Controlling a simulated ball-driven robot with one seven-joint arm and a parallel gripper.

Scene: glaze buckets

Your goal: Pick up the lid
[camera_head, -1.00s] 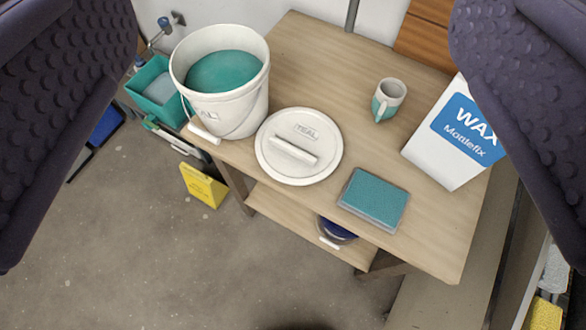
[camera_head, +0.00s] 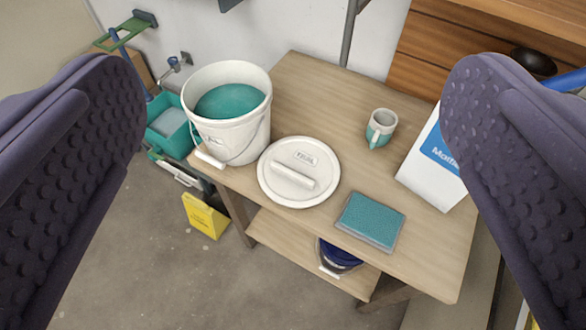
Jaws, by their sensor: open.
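The lid (camera_head: 299,156) is a round white disc marked "TEAL" with a bar handle (camera_head: 295,175) across its top. It lies flat on the wooden table, close to the right of a white bucket (camera_head: 232,138) filled with teal glaze. My gripper (camera_head: 295,185) shows as two dark, dimpled fingers at the left and right picture edges. It is open and empty, with the lid seen between the fingers and apart from both.
On the table (camera_head: 310,88) stand a white and teal cup (camera_head: 380,127), a teal tile (camera_head: 371,220) and a white wax container (camera_head: 428,174), partly behind my right finger. A blue bucket (camera_head: 338,258) sits on the lower shelf. A yellow sign (camera_head: 205,215) and teal sink (camera_head: 172,130) are left.

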